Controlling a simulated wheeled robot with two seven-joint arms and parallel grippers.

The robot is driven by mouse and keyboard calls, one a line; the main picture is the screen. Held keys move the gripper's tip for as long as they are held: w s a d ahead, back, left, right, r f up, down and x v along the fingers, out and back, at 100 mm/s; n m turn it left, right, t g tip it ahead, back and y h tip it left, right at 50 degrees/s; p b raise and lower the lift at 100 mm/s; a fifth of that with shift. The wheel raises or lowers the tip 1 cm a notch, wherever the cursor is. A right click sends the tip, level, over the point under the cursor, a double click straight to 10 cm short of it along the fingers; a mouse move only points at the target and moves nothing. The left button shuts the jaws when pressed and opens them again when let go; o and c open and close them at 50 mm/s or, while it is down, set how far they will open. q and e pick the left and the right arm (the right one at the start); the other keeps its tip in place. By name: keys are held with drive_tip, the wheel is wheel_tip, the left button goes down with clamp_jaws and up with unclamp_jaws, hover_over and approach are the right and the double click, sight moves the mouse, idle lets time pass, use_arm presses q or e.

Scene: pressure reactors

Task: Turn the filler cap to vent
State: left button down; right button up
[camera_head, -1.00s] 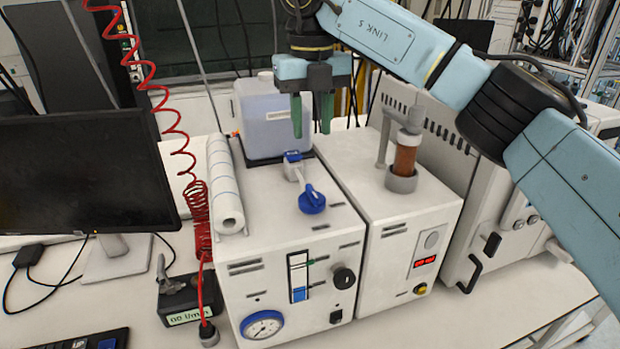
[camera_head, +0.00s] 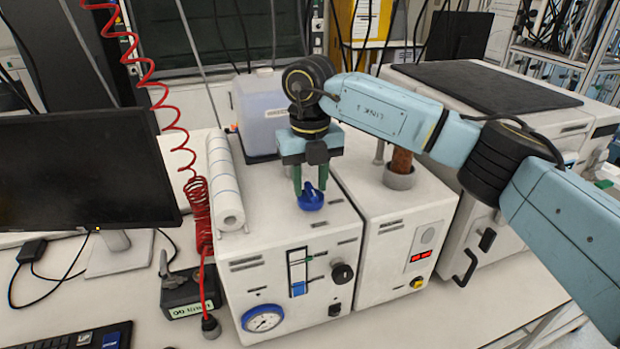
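The blue filler cap (camera_head: 311,200) with a raised grip sits on top of the left white reactor unit (camera_head: 262,215), near its front edge. My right gripper (camera_head: 310,186) points down just over the cap. Its two green fingers are apart, one on each side of the cap's raised grip, with a gap showing between them. I cannot tell whether the fingertips touch the cap. The white fitting behind the cap is hidden by the gripper. No vent marking can be read. My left gripper is out of view.
A paper roll (camera_head: 225,190) lies left of the cap, and a translucent container (camera_head: 262,110) stands behind. The right unit carries a brown cylinder (camera_head: 400,162) in a grey holder. A red coiled hose (camera_head: 200,215) hangs at the left, beside a monitor (camera_head: 85,170).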

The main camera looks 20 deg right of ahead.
clamp_jaws()
drive_tip(key=n+b, duration=0.1)
drive_tip(key=n, duration=0.1)
drive_tip(key=shift+n, duration=0.4)
drive_tip(key=n+b, duration=0.1)
drive_tip(key=n, duration=0.2)
drive_tip(key=shift+a+n, duration=0.1)
drive_tip(key=shift+n, duration=0.2)
drive_tip(key=n+b, duration=0.1)
drive_tip(key=n, duration=0.4)
drive_tip(key=n+b, duration=0.1)
drive_tip(key=n, duration=0.5)
drive_tip(key=shift+s+a+n, duration=0.1)
drive_tip(key=shift+s+n, duration=0.05)
drive_tip(key=shift+n, duration=0.15)
drive_tip(key=shift+r, duration=0.1)
